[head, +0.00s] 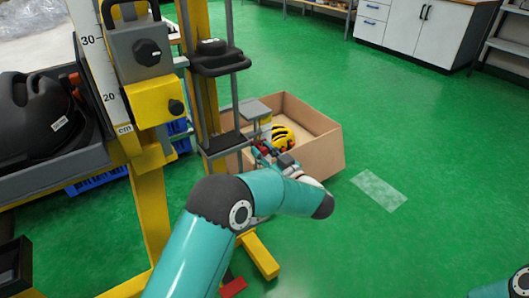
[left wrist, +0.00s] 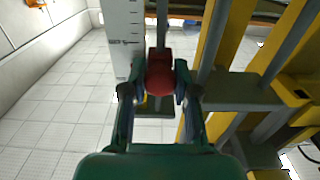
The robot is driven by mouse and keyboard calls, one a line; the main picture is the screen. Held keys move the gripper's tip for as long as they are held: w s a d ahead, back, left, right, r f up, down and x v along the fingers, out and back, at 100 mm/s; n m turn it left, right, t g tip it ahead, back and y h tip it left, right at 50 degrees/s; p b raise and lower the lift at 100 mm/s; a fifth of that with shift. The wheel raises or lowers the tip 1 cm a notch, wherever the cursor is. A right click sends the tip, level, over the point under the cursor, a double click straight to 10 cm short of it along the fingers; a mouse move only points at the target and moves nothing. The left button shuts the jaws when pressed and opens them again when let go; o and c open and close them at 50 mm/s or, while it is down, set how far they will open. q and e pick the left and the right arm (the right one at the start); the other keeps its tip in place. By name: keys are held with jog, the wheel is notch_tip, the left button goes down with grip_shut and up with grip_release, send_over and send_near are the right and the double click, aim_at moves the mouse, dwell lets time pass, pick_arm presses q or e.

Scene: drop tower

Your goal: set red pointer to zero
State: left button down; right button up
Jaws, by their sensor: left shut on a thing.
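My left gripper (head: 266,153) is at the drop tower, low beside the grey rails, and shows small and partly hidden by my own teal arm. In the left wrist view my left gripper (left wrist: 159,82) is shut on the red pointer (left wrist: 160,72), with one finger on each side of it. A white scale (left wrist: 122,32) with dark marks stands just left of the pointer; its numbers are too small to read. In the head view another part of a white scale (head: 98,62) shows the numbers 30 and 20. My right gripper is out of view.
A cardboard box (head: 325,153) with a yellow helmet (head: 284,138) stands right behind my left gripper. The yellow tower frame (head: 150,205) and a grey shelf with a black case (head: 40,118) stand at left. The green floor (head: 420,200) is largely clear at right.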

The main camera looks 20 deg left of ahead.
pick_arm(q)
jog(key=shift+d+r, duration=0.1)
jog(key=c, duration=0.9)
grip_release()
jog(key=v, duration=1.2)
